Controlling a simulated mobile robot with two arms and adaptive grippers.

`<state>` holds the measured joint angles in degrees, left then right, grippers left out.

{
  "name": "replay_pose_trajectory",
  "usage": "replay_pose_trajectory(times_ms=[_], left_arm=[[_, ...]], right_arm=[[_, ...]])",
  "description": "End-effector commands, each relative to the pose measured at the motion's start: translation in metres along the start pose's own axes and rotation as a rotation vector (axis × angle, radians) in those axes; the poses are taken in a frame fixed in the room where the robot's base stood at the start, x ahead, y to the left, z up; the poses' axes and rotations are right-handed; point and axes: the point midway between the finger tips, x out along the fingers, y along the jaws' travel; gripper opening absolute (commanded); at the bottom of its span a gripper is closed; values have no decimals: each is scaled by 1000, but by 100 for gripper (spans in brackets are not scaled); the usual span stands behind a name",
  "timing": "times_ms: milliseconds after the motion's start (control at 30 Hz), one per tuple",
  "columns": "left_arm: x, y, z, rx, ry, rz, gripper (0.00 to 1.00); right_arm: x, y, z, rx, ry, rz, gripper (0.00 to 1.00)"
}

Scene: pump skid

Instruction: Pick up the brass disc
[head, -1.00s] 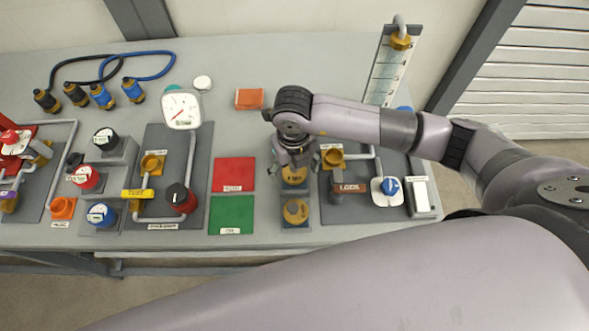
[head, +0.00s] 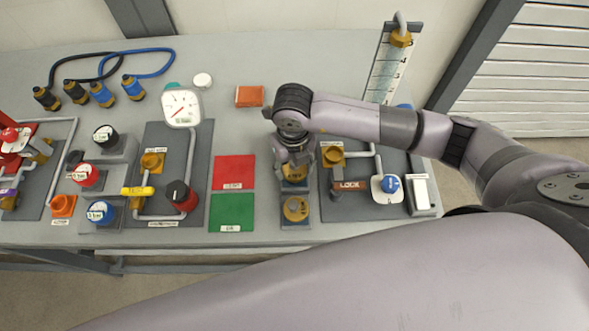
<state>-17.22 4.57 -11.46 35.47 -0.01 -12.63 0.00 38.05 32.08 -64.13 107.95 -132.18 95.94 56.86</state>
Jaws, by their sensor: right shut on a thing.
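Two brass discs sit on a dark narrow stand right of the red and green mats. The nearer brass disc (head: 295,209) lies at the stand's front, clear of my gripper. The farther brass disc (head: 294,173) is directly under my right gripper (head: 295,166), which points down at it and is shut on it. The wrist and fingers hide most of that disc. I cannot tell whether it is lifted off the stand. My left gripper is out of view; a large arm link crosses the bottom of the view.
A red mat (head: 234,172) and a green mat (head: 232,212) lie left of the stand. A gauge (head: 181,108) stands left. An orange block (head: 249,96) lies behind.

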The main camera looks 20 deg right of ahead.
Motion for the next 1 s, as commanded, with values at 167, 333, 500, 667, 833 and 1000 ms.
replay_pose_trajectory(times_ms=[167,333,500,667,833,1000], left_arm=[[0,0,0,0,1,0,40],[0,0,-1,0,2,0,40],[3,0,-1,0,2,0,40],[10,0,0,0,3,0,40],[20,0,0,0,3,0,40],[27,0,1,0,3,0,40]], right_arm=[[0,0,0,0,-1,0,15],[-2,0,1,0,-2,0,15],[-12,0,2,1,-4,2,15],[-35,0,2,-1,-7,2,15],[-78,0,2,-2,-10,2,15],[-128,0,2,-2,-11,1,15]])
